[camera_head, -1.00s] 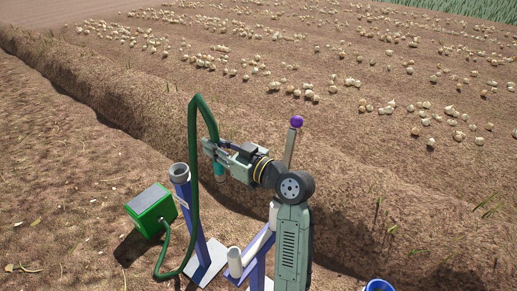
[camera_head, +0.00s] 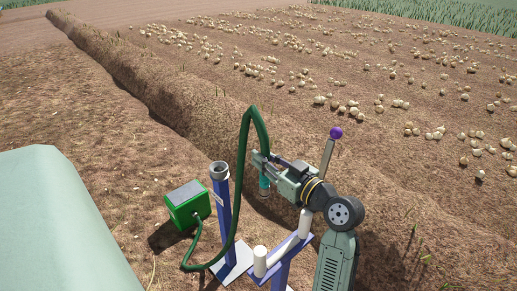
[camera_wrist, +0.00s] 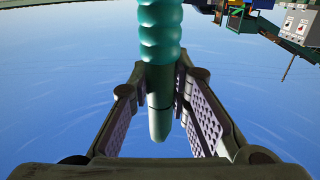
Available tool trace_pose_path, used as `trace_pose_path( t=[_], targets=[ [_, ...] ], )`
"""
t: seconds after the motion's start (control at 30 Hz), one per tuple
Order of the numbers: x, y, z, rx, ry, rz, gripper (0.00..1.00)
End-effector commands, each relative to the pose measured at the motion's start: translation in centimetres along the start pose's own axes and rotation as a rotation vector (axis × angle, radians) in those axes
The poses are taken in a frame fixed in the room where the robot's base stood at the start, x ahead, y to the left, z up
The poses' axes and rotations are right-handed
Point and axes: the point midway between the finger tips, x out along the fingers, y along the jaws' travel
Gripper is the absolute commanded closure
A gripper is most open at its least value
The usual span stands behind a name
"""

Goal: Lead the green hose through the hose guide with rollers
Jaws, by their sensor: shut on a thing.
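The dark green hose (camera_head: 237,190) runs from a green box (camera_head: 187,204), loops along the ground, rises beside a blue post and arches over to my gripper. My gripper (camera_head: 266,172) is shut on the hose's teal end piece (camera_head: 264,182). In the wrist view, this ribbed teal end (camera_wrist: 161,35) lies between the purple-padded fingers of my gripper (camera_wrist: 165,90). The hose guide, with white rollers (camera_head: 304,223) on a blue frame (camera_head: 283,270), stands below and in front of my gripper. The held end is above the guide's height and apart from its rollers.
A blue post (camera_head: 222,215) with a grey round cup on top stands left of the guide. A long soil ridge (camera_head: 180,100) runs behind, with onions (camera_head: 340,105) scattered beyond.

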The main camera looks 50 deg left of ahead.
Motion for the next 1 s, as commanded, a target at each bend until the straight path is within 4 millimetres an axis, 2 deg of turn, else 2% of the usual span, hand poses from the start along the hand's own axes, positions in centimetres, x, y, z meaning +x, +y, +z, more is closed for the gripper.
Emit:
trace_pose_path(
  t=[1.0],
  targets=[
    [-12.3,0.1,-0.1,-0.001,0.0,0.002,1.0]
  ],
)
